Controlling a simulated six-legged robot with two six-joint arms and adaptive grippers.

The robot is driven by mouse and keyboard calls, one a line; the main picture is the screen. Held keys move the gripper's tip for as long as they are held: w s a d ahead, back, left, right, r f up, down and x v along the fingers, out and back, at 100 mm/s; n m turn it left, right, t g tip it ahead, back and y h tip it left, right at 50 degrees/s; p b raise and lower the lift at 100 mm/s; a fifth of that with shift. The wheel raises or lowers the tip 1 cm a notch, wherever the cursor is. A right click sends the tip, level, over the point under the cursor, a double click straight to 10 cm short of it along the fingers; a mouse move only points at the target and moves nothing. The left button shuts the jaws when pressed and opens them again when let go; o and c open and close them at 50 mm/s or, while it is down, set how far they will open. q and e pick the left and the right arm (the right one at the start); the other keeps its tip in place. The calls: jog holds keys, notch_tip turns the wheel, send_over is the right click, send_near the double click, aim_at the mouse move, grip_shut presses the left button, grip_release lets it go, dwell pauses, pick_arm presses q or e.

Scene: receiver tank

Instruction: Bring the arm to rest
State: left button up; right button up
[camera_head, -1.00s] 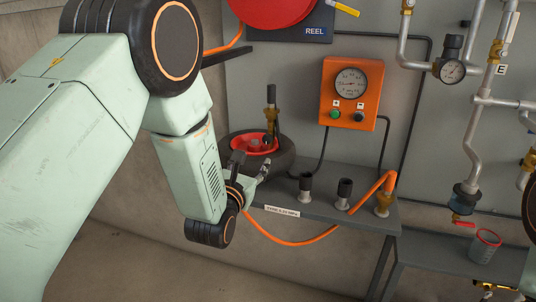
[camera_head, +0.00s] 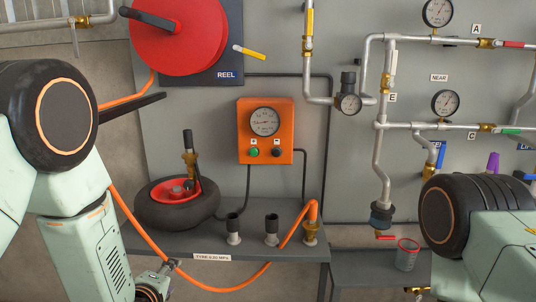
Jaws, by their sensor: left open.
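My left arm comes in from the left edge, and its pale green links bend down to the lower left. My left gripper (camera_head: 165,268) shows small and partly cut off near the bottom edge. It is open, with nothing seen between its fingers, and it appears in front of the shelf's front edge, close to the orange hose (camera_head: 147,238). Whether it touches the hose I cannot tell. My right arm (camera_head: 480,235) fills the lower right corner; its gripper is out of the picture.
A grey shelf (camera_head: 285,250) bears a black tyre with a red hub (camera_head: 150,207) and two black-topped fittings (camera_head: 233,222). An orange gauge box (camera_head: 280,155), a red reel (camera_head: 178,35) and pipes with valves are on the wall panel. A clear red-rimmed cup (camera_head: 406,258) stands at lower right.

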pick_arm(q)
jog(key=s+f+m+g, duration=0.4)
jog(key=s+f+m, duration=0.1)
jog(key=s, duration=0.7)
jog(key=s+f+m+g, duration=0.4)
jog(key=s+f, duration=0.3)
jog(key=s, duration=0.5)
jog(key=s+f+m+g, duration=0.4)
jog(key=s+f+m, duration=0.1)
jog(key=s, duration=0.8)
jog(key=shift+a+f+m, duration=0.3)
jog(key=shift+f+m, duration=0.1)
jog(key=shift+f, duration=0.3)
